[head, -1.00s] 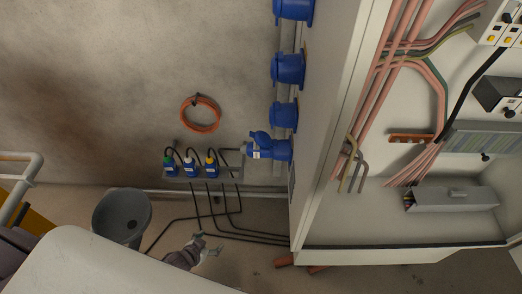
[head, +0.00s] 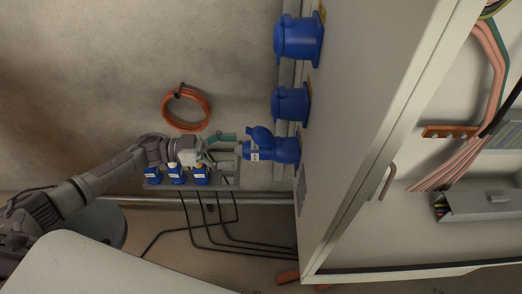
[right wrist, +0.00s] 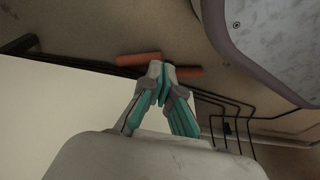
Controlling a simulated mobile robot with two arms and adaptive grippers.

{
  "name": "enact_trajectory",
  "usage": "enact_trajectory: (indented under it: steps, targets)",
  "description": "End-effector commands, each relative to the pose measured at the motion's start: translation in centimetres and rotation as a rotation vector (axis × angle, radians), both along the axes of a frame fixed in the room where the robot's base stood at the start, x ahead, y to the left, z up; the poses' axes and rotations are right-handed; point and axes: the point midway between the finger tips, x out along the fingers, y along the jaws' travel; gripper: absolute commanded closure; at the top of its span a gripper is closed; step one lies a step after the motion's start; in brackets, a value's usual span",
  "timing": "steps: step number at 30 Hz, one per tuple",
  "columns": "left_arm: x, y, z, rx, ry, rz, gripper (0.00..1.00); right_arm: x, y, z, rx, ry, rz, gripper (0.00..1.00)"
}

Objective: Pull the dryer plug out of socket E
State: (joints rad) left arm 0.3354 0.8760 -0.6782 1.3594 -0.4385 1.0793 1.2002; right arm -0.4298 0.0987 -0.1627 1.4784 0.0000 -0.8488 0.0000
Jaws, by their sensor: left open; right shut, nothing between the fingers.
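In the head view a blue plug (head: 254,151) with a white label sits in the lowest blue socket (head: 287,151) on the cabinet's side, under a raised blue lid (head: 262,136). The label's lettering is too small to read. My left gripper (head: 229,148) is open just left of the plug, its teal fingers pointing at the plug's rear end. I cannot tell whether they touch it. In the right wrist view my right gripper (right wrist: 162,72) is shut and empty; it does not show in the head view.
Two more blue sockets (head: 300,38) (head: 290,103) are above. Below my left arm, three blue plugs (head: 177,175) stand on a wall rail, with black cables hanging under it. An orange hose coil (head: 186,108) hangs on the wall. The open cabinet (head: 350,180) is at right.

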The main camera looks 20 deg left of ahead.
Motion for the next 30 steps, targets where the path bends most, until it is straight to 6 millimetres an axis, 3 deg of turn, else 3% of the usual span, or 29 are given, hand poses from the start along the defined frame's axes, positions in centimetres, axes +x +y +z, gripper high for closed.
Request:
enact_trajectory:
  steps: [8, 20, 24, 30]
  targets:
    - [0.2, -0.5, 0.0, -0.003, -0.002, 0.004, 0.19, 0.0, 0.0, 0.0, 0.0, -0.001, 0.0, 1.0]
    - [1.7, -5.5, 0.2, -0.003, -0.003, 0.005, 0.19, 0.1, 0.0, 0.4, 0.001, -0.003, 0.0, 1.0]
    - [2.2, -7.1, 0.2, -0.004, -0.002, 0.005, 0.19, -1.3, -0.1, -1.5, -0.001, 0.013, 0.003, 1.0]
    - [2.6, -8.4, 0.1, -0.001, -0.002, 0.006, 0.19, -2.0, -0.3, -2.4, -0.001, 0.016, 0.004, 1.0]
